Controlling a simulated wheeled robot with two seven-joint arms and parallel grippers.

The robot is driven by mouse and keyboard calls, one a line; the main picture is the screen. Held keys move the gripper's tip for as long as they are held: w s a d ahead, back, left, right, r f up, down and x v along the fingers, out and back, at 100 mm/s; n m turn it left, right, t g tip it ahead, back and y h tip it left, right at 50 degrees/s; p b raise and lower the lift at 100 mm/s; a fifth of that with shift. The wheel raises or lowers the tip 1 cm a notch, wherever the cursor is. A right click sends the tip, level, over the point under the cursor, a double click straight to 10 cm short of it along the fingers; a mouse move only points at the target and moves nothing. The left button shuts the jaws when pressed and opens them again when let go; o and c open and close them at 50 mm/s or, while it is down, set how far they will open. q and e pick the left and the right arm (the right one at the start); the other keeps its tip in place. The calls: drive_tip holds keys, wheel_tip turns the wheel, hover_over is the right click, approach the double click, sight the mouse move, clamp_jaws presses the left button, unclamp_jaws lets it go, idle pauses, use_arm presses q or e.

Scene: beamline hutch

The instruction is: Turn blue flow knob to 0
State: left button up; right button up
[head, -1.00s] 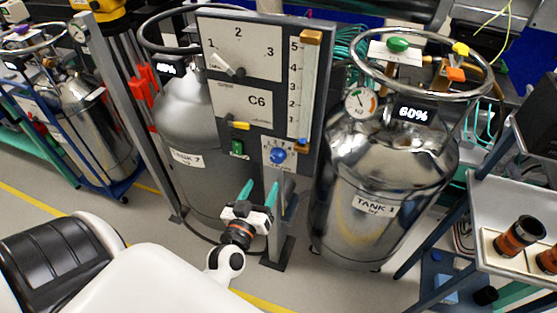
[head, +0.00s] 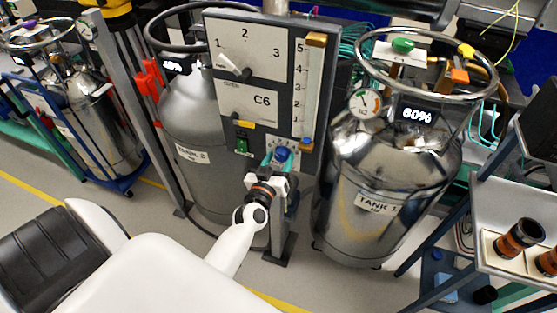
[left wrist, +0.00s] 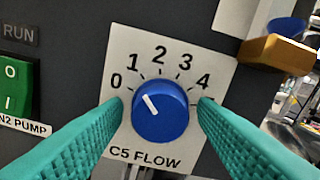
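The blue flow knob (left wrist: 160,112) sits on a white plate (left wrist: 172,75) marked 0 to 4 and "C5 FLOW". Its white pointer line aims up and left, between the 0 and 1 marks. In the head view the knob (head: 282,154) is low on the grey panel. My left gripper (left wrist: 160,118) is open, with one teal finger on each side of the knob; I cannot tell if they touch it. In the head view my left gripper (head: 278,167) is just below and in front of the knob, partly hiding its plate. My right gripper is not in view.
A green pump switch (left wrist: 14,88) is left of the knob. A blue cap and brass block (left wrist: 278,52) stick out at upper right. The panel also holds a white selector (head: 232,66) and yellow lever (head: 243,124). Steel TANK 1 (head: 380,200) stands close at right.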

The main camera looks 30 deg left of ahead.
use_arm(q)
drive_tip(key=c, duration=0.8)
drive_tip(key=shift+n, duration=0.3)
drive_tip(key=n, duration=0.3)
drive_tip(key=shift+n, duration=1.3)
drive_tip(key=o, duration=1)
drive_tip(key=shift+s, duration=0.1)
